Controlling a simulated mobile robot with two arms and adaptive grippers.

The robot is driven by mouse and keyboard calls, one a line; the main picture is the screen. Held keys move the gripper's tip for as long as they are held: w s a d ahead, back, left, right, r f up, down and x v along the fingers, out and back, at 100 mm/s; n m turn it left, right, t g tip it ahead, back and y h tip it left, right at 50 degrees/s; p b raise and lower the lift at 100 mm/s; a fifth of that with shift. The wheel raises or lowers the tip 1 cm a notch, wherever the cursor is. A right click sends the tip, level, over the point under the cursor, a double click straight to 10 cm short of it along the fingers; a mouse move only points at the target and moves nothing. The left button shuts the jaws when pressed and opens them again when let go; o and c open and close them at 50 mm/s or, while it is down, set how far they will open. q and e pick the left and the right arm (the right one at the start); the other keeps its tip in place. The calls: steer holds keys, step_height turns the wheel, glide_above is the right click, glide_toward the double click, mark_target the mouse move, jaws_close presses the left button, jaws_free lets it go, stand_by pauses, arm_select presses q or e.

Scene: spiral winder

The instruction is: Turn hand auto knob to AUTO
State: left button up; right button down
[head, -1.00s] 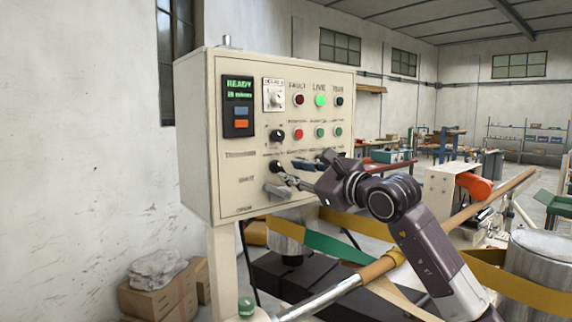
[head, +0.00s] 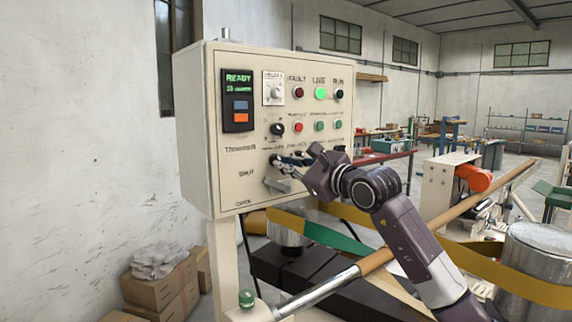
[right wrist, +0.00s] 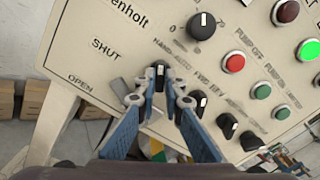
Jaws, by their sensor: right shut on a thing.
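The cream control panel (head: 235,180) faces me on a post. In the right wrist view, the black hand auto knob (right wrist: 159,76) sits just below the "HAND-AUTO" lettering, with a pale pointer mark near its upper end. My right gripper (right wrist: 160,99) has a blue finger on each side of this knob and is shut on it. In the head view my right gripper (head: 280,162) reaches the panel's lower middle, and its fingers mostly hide the knob. My left gripper is not in view.
A grey lever (head: 277,184) sticks out just below my right fingers, near the "SHUT" and "OPEN" marks. More black knobs (right wrist: 197,102) sit close to the right finger. Another knob (head: 277,129) and several buttons are above. A wooden-toned bar (head: 440,225) crosses below my arm.

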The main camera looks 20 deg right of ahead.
steer(key=shift+m+b, duration=2.9)
steer(key=shift+m, duration=4)
steer(key=c, duration=2)
jaws_free()
steer(key=shift+c, duration=0.2)
steer(key=shift+s, duration=0.1)
